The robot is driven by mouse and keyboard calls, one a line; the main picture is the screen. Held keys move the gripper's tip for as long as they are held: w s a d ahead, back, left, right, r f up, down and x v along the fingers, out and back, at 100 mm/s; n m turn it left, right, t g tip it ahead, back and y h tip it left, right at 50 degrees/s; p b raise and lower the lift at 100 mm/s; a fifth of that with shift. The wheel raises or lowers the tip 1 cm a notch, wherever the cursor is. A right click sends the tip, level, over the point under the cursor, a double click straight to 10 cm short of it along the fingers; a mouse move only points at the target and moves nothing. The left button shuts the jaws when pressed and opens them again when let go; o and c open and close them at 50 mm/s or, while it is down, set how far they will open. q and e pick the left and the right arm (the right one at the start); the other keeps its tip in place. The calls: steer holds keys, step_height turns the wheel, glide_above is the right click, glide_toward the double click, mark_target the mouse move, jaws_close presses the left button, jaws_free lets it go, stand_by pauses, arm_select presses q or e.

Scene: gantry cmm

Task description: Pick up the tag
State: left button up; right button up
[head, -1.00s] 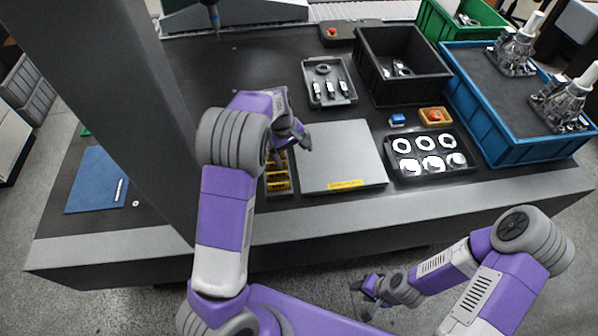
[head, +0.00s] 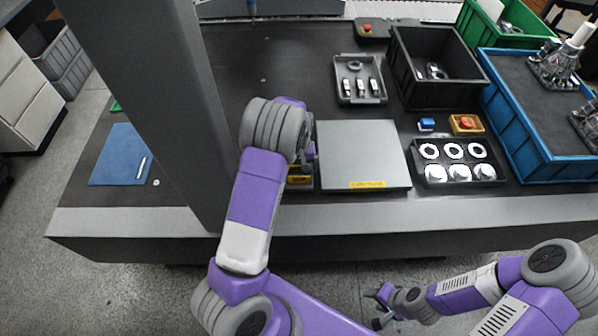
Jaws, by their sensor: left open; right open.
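No object is plainly marked as the tag; I cannot tell which thing it is. Yellow pieces (head: 299,180) show in a dark holder just left of the grey plate (head: 365,150), mostly hidden by my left wrist. A small white round piece (head: 156,183) lies on the table right of the blue mat (head: 118,160). My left gripper (head: 309,151) is open, at the plate's left edge by the yellow pieces, with its fingertips largely hidden behind the wrist. My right gripper (head: 378,305) is open and empty, low in front of the table.
A grey tray (head: 343,98) with small parts, a black bin (head: 403,95), a blue crate (head: 520,148) and a black tray of white rings (head: 497,172) fill the right side. A blue block (head: 427,125) and an orange box (head: 466,124) sit between. A dark column (head: 150,95) stands left.

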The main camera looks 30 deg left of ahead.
arm_select(q)
steer(key=shift+r, duration=0.15)
steer(key=shift+c, duration=0.5)
steer(key=c, duration=0.9)
step_height(320, 180, up, 10)
steer(key=p, duration=0.3)
steer(key=shift+c, duration=0.2)
step_height(320, 180, up, 5)
steer(key=p, duration=0.4)
glide_above(299, 166)
steer(key=shift+f, duration=0.25)
